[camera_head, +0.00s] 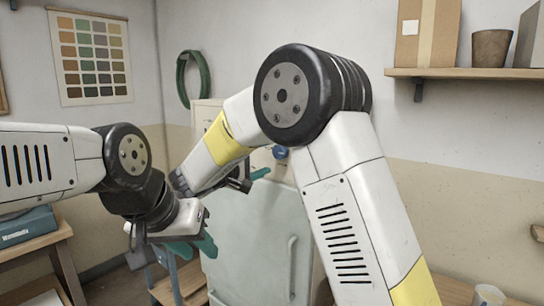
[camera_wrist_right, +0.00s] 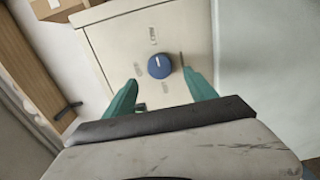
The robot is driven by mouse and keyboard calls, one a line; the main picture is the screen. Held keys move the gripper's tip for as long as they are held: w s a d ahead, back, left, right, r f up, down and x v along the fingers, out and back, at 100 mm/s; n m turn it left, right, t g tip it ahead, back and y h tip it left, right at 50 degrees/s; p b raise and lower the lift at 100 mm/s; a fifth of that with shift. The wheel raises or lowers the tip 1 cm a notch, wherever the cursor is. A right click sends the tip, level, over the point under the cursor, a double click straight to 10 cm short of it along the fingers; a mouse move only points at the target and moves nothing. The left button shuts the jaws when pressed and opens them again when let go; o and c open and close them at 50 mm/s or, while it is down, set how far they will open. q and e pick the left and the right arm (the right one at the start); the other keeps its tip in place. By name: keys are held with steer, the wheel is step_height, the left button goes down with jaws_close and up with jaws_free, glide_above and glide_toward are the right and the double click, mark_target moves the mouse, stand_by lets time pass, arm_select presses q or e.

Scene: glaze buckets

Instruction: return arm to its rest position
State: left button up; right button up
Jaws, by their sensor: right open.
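My right arm reaches across the head view from the lower right, its elbow high and its forearm angled down to the left. My right gripper (camera_head: 258,174) is near the upper front of a pale cabinet, partly hidden behind its wrist. In the right wrist view its two teal fingers (camera_wrist_right: 160,77) are apart with nothing between them. A blue knob (camera_wrist_right: 159,66) on the cabinet's panel lies beyond the fingertips; it also shows in the head view (camera_head: 280,152). My left gripper (camera_head: 194,247) hangs at the lower left with teal fingers visible; its opening is unclear.
The pale cabinet (camera_head: 250,235) has a door with a vertical handle. A blue case (camera_head: 27,227) lies on a bench at left.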

steer(key=shift+s+a, duration=0.3)
steer(key=shift+s, duration=0.2)
steer(key=s+d+f+m+g+y, duration=0.1)
steer(key=s+d+f+m+g, duration=0.2)
steer(key=s+d, duration=0.5)
steer(key=s+d+f+m+g+y, duration=0.1)
steer(key=s+d+f+g+y, duration=0.15)
steer(key=d+g, duration=0.65)
steer(key=s+f+m+t+y, duration=0.1)
steer(key=s+m+y, duration=0.2)
steer(key=s, duration=0.6)
steer(key=s+d+f+m+t+y, duration=0.1)
steer(key=s+m+t+y, duration=0.1)
steer(key=s+y, duration=0.4)
steer(key=shift+s+d+f+m+t, duration=0.35)
steer(key=shift+s+m, duration=0.25)
steer(key=shift+s, duration=1.45)
